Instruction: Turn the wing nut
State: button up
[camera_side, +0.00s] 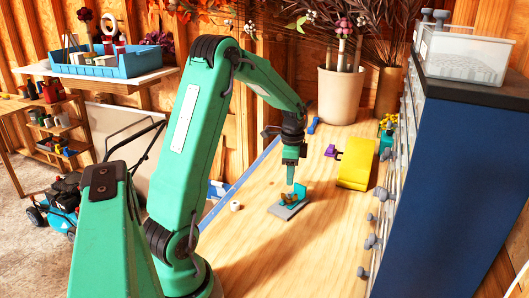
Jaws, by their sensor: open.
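The wing nut (291,198) is a small brownish piece on a small grey plate (287,211) lying on the wooden bench top. A teal upright part (300,192) stands beside it on the plate; I cannot tell whether it belongs to the plate or to something else. My gripper (290,179) points down from above, with its tips just over the wing nut. It is open, and I see nothing held in it. The gap between the tips and the nut is too small to judge, and the nut's wings are partly unclear.
A white roll (235,206) lies left of the plate. A yellow block (356,163) and a purple piece (333,152) lie to the right. A blue cabinet (445,170) with knobs bounds the right side. A beige pot (340,95) stands at the back. The front bench is clear.

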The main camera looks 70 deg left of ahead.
aim_at(289, 200)
jog(key=n, duration=0.7)
jog(key=shift+f, duration=0.1)
jog(key=shift+f, duration=0.1)
jog(key=shift+f, duration=3.8)
grip_shut()
